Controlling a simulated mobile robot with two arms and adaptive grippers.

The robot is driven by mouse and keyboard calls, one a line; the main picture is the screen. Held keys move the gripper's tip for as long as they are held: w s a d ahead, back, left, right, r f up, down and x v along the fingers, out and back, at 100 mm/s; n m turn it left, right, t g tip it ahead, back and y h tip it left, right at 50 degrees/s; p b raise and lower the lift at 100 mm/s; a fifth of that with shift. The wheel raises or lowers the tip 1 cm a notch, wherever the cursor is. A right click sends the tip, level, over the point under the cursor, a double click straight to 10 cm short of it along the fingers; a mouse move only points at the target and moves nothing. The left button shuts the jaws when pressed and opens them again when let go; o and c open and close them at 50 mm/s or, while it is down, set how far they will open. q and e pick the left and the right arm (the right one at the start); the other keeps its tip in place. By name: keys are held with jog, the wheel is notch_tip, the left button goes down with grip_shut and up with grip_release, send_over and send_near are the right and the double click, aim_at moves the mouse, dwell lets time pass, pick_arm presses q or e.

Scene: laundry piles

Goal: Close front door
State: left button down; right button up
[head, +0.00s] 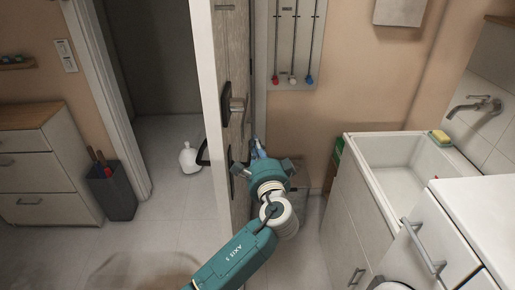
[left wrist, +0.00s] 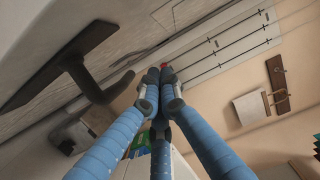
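The front door (head: 238,50) stands open in the head view, its pale edge towards me and its wood-look face turned right. A metal handle on a dark plate (head: 237,104) is on that face. A dark loop handle (head: 203,153) shows on the door's other side. My left gripper (head: 258,147) is beside the door's right face, below the metal handle. In the left wrist view its blue fingers (left wrist: 158,76) come together at the tips, with nothing seen between them. A dark plate with a curved lever (left wrist: 85,75) is left of the fingers, apart from them. My right gripper is not in view.
The doorway opens left of the door, with a white bottle (head: 189,158) on its floor. A dark bin (head: 112,190) and a drawer cabinet (head: 40,165) stand farther left. A sink (head: 350,150) and a white cabinet (head: 425,245) are close on the right.

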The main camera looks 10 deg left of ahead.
pick_arm(q)
jog(key=w+a+p, duration=0.3)
jog(key=a, duration=0.2)
jog(key=shift+a, duration=0.35)
jog(key=shift+w+f, duration=0.1)
